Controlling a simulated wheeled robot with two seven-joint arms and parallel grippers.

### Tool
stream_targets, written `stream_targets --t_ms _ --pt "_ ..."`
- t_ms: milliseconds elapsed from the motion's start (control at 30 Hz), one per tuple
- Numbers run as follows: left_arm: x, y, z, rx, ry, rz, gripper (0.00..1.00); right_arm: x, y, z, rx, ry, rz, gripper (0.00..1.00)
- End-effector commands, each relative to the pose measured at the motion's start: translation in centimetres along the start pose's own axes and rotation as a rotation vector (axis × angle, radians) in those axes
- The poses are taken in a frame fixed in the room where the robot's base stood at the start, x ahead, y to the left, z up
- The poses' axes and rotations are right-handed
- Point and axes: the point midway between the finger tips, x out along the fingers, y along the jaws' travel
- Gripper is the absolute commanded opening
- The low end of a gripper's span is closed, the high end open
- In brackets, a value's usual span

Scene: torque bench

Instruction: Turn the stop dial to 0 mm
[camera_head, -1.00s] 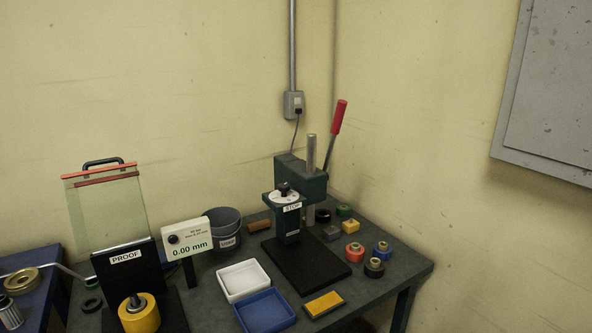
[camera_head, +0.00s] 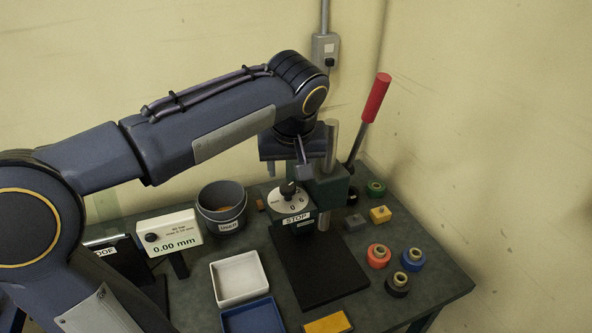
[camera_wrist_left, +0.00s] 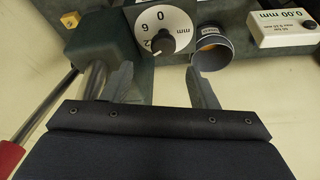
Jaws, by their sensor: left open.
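The stop dial (camera_head: 291,205) is a white numbered disc with a black knob (camera_head: 288,188), above the STOP label (camera_head: 298,218) on the green press. In the left wrist view the dial (camera_wrist_left: 172,22) and its knob (camera_wrist_left: 160,42) sit at the top, with 0 and other numerals visible. The exact setting is hard to read. My left gripper (camera_head: 287,168) is open and empty, just above and behind the knob. In the wrist view its two fingers (camera_wrist_left: 161,84) are spread wide, with the knob ahead of them, apart from both. My right gripper is not in view.
The press's red-handled lever (camera_head: 376,98) rises at the right of the dial. A readout box (camera_head: 169,235) shows 0.00 mm. A grey bucket (camera_head: 222,204), white tray (camera_head: 239,277) and blue tray (camera_head: 253,318) stand left of the black base plate (camera_head: 318,268). Coloured rollers (camera_head: 379,256) lie right.

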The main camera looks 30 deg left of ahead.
Motion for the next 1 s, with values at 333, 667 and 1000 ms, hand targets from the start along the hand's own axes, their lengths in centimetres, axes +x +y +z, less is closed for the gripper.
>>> stream_targets --t_ms 333,667,1000 --pt "5.4 -0.1 0.1 0.002 -0.003 -0.001 0.53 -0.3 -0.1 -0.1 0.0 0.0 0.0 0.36" --pt "6.9 -0.1 0.1 0.001 -0.001 0.003 0.53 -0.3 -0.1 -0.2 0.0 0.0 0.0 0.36" --pt "6.9 -0.1 0.1 0.001 -0.002 0.003 0.24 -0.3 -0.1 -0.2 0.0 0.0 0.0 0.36"
